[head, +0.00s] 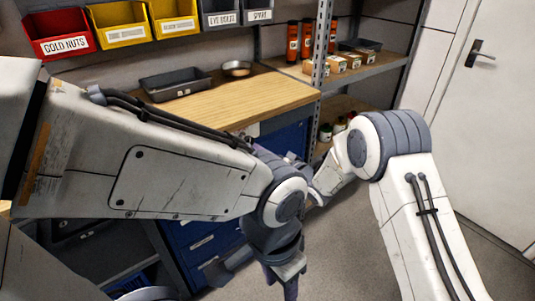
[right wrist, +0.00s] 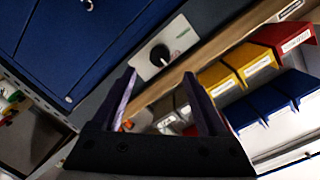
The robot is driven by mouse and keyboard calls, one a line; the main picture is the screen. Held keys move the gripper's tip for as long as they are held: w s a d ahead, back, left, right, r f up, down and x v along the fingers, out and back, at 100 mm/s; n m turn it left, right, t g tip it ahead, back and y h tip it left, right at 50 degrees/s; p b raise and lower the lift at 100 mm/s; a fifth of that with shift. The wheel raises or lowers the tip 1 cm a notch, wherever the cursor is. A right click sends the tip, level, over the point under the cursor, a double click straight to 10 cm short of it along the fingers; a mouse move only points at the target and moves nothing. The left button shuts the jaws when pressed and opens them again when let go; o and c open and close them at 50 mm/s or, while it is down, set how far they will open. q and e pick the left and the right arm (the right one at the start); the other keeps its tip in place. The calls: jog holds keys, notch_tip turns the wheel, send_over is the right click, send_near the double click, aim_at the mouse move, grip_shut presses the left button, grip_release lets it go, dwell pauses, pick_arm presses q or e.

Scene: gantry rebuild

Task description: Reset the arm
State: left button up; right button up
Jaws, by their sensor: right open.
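My left arm crosses the head view from the left, and its gripper (head: 284,278) points down in front of the blue drawers. Its jaws are seen edge-on and run toward the bottom of the picture, so their opening is unclear. My right arm comes in from the right and bends toward the bench; its gripper is mostly hidden behind my left wrist in the head view. In the right wrist view the right gripper (right wrist: 159,76) has its two purple fingers spread apart, with nothing between them.
A wooden workbench (head: 225,105) carries a black tray (head: 175,84) and a round metal dish (head: 237,69). Blue drawers (head: 200,243) are under it, close to both arms. Bins hang above, including a red bin (head: 58,35). A shelf rack (head: 365,70) stands behind. Grey floor lies right, before a door.

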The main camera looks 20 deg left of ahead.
jog(key=shift+r, duration=0.1)
jog(key=s+d+r+n+h+p, duration=0.1)
jog(key=s+d+r+h+p, duration=0.3)
jog(key=r, duration=0.3)
jog(key=s+d+r+n+g+h+p, duration=0.1)
jog(key=s+d, duration=0.5)
jog(key=s, duration=0.6)
jog(key=s+d+r+n+g+h+p, duration=0.2)
jog(key=s+d+r+g+h+p, duration=0.2)
jog(key=s, duration=0.8)
jog(key=s+d+r+n+g+h+p, duration=0.2)
jog(key=s+d, duration=0.6)
jog(key=s, duration=0.4)
notch_tip(320, 180, up, 3)
jog(key=g+h, duration=0.1)
jog(key=g, duration=0.2)
jog(key=shift+d+f+p, duration=0.15)
jog(key=shift+p, duration=0.25)
